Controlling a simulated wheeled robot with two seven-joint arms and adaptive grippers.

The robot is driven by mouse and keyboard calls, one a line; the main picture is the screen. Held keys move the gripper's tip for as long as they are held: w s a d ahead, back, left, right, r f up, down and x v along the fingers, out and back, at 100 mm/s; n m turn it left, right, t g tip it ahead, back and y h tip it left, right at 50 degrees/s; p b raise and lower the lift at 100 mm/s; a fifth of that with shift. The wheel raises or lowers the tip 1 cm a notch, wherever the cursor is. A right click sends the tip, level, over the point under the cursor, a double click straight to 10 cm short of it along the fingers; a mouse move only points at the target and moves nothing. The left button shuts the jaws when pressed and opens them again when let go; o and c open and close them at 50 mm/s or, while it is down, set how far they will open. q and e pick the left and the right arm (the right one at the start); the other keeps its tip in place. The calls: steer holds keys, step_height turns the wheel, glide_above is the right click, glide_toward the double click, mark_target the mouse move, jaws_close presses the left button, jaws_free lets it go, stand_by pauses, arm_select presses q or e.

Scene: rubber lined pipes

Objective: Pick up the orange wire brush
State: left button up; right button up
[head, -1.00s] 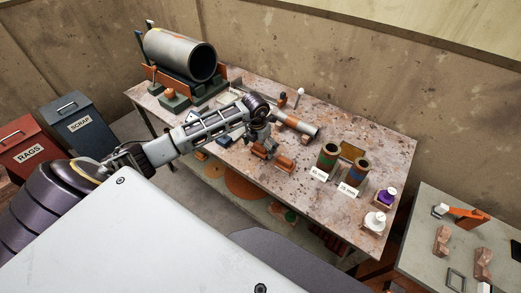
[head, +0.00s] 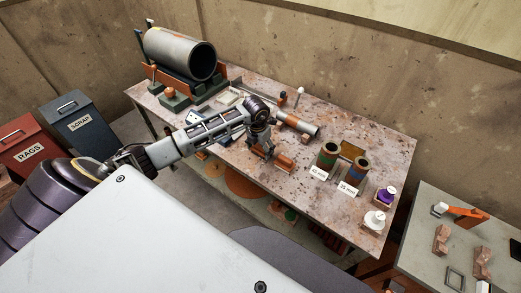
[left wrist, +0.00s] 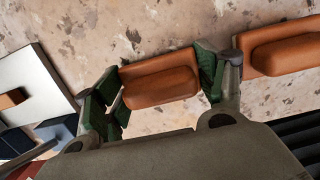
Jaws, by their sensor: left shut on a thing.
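My left gripper (head: 262,145) is low over the middle of the workbench. In the left wrist view its green-padded fingers (left wrist: 160,92) are shut on an orange-brown block with a rounded top (left wrist: 160,87), one pad at each end. No bristles show on this block, so I cannot tell for sure that it is the wire brush. The gripper partly hides it in the head view. A second, similar orange-brown block (head: 285,163) lies just to its right, apart, and also shows in the left wrist view (left wrist: 285,52). My right gripper is not in view.
Two upright sleeves (head: 328,156) with number cards stand to the right. A large lined pipe (head: 180,54) rests at the back left. Bare bench (head: 385,145) lies at the right. An orange-handled tool (head: 467,214) is on the side table.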

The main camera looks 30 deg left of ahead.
arm_select(q)
steer(key=shift+c, duration=1.2)
steer(key=shift+r, duration=0.1)
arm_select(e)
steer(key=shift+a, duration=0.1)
arm_select(q)
steer(key=shift+r, duration=0.55)
step_height(320, 180, up, 8)
steer(key=shift+f+b, duration=0.2)
steer(key=shift+b, duration=0.4)
steer(key=shift+r, duration=0.55)
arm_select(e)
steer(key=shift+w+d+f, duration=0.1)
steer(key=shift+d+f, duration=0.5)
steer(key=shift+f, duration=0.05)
